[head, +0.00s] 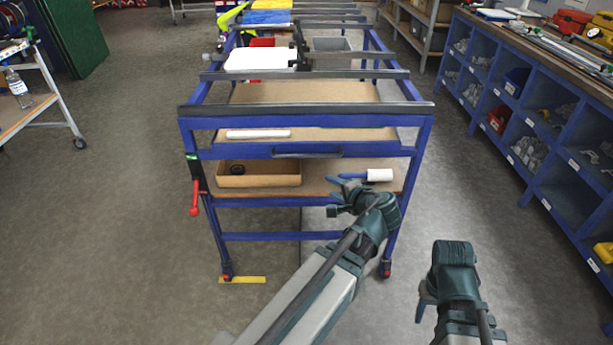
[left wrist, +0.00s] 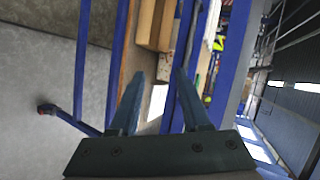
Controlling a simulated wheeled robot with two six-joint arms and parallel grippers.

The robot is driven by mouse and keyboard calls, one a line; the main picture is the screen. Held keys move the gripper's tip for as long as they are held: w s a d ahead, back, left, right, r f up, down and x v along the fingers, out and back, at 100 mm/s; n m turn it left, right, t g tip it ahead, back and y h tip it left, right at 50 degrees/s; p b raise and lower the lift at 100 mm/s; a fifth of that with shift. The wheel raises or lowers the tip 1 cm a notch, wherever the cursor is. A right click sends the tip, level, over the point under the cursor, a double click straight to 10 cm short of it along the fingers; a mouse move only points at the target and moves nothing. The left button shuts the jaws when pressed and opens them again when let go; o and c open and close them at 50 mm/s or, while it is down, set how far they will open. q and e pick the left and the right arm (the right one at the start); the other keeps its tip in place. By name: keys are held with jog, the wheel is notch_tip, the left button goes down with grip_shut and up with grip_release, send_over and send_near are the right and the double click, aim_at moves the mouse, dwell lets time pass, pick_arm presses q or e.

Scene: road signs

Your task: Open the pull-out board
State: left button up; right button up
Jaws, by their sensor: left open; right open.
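The blue cart stands in front of me in the head view. Its pull-out board (head: 365,134) is a brown panel behind a blue front bar with a dark handle (head: 307,151). My left gripper (head: 336,193) is open, below and right of the handle and apart from it, near the lower shelf. In the left wrist view, its fingers (left wrist: 158,92) are spread, with a blue bar (left wrist: 187,50) running past the right finger.
The lower shelf (head: 330,178) holds a cardboard box (head: 258,176) and a white roll (head: 379,175). A red lever (head: 195,200) hangs at the cart's left post. Blue shelving (head: 545,120) lines the right side. Floor is free left of the cart.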

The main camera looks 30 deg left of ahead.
aim_at(307, 156)
pick_arm(q)
jog(key=w+a+b, duration=0.2)
jog(key=w+a, duration=0.1)
jog(key=a, duration=0.2)
jog(key=w+a+f+m+t+y+b, duration=0.1)
jog(key=w+a, duration=0.3)
jog(key=a, duration=0.1)
jog(key=w+a+m+t+y+b, duration=0.1)
jog(key=w+a+b, duration=0.1)
jog(key=a, duration=0.3)
jog(key=shift+w+f+b, duration=0.35)
jog(key=shift+w+f, duration=0.05)
jog(key=shift+w, duration=0.45)
pick_arm(e)
notch_tip(307, 156, down, 8)
jog(key=shift+r, duration=0.2)
pick_arm(q)
jog(key=shift+c, duration=0.3)
grip_shut()
